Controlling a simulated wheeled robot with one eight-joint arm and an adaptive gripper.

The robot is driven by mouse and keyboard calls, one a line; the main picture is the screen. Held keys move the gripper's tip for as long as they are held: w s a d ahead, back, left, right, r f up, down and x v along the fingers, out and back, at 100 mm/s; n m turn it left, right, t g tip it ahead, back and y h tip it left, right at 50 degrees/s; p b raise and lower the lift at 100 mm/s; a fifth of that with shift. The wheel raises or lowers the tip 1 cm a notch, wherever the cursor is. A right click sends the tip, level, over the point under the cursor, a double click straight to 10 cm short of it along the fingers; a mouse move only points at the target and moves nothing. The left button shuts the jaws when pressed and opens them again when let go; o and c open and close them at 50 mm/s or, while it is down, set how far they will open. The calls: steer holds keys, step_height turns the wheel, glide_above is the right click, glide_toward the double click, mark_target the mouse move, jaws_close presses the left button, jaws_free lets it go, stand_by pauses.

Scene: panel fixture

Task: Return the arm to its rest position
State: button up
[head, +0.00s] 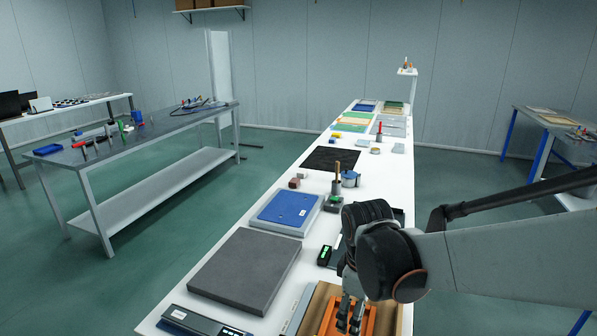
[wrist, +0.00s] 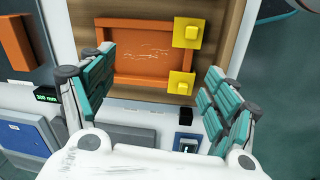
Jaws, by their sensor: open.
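My gripper (wrist: 158,96) is open, with its teal-padded fingers spread wide at left and right and nothing between the pads. In the head view my gripper (head: 350,315) is low in the picture, at the near end of the long white table (head: 330,215). My arm comes in from the right. An orange frame (wrist: 122,70) with a scratched inner face lies below and ahead of the fingers. Yellow blocks (wrist: 187,33) sit at its right corners. The frame rests on a brown board (wrist: 225,40). I cannot tell the exact gap between fingers and frame.
A dark grey slab (head: 245,270), a blue plate (head: 287,208) and a black mat (head: 331,159) lie along the white table. A wooden-handled tool (head: 337,185) stands upright near my arm. A grey workbench (head: 140,140) stands left, across open green floor (head: 190,225).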

steer(key=s+d+r+m+t, duration=0.3)
steer(key=s+m, duration=0.3)
steer(key=s+d+r+m+t+b, duration=0.1)
steer(key=s+d+r+m+t, duration=0.2)
steer(key=s+m, duration=0.3)
steer(key=shift+s+d+r, duration=0.15)
steer(key=shift+s+r, duration=0.2)
steer(key=shift+r, duration=0.45)
